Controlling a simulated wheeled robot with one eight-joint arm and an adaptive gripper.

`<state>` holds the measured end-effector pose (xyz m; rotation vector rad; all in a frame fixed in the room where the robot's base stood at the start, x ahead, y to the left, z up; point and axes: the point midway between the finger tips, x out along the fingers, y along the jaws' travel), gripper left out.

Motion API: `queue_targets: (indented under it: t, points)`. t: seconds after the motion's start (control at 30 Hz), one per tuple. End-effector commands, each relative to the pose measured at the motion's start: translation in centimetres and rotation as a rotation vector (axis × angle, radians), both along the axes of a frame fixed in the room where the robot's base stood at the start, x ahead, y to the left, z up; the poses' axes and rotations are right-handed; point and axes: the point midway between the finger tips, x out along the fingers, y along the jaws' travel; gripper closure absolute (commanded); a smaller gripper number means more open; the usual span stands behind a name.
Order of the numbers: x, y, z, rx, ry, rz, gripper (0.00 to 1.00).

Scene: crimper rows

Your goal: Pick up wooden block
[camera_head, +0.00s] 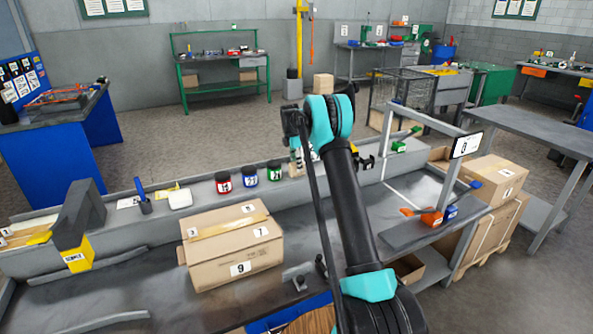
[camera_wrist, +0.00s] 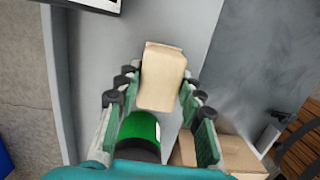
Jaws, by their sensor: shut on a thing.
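The wooden block (camera_wrist: 163,75) is a pale tan, upright-looking piece in the middle of the wrist view. My gripper (camera_wrist: 159,92) is shut on it, with one green-padded finger on each side. In the head view my gripper (camera_head: 296,154) is partly hidden behind my arm, and a small tan part of the block (camera_head: 297,169) shows there, by the row of jars. I cannot tell whether the block touches the surface below it.
A green jar (camera_head: 274,171) stands close to the gripper, with blue (camera_head: 250,175) and red (camera_head: 223,183) jars left of it. A cardboard box (camera_head: 232,252) sits on the bench in front. Orange and blue items (camera_head: 432,217) lie on the right.

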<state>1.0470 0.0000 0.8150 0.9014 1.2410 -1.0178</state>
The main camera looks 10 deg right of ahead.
Motion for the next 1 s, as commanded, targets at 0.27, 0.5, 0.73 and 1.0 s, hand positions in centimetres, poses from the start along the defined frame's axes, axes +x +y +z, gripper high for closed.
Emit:
queue_targets:
  t: [0.27, 0.5, 0.73, 1.0]
  points:
    - [0.0, 0.0, 0.0, 0.000, 0.000, 0.000, 0.95]
    - [0.0, 0.0, 0.7, 0.000, 0.000, 0.000, 0.95]
    - [0.0, 0.0, 3.9, 0.000, 0.000, 0.000, 0.95]
    - [0.0, 0.0, 11.4, 0.000, 0.000, 0.000, 0.95]
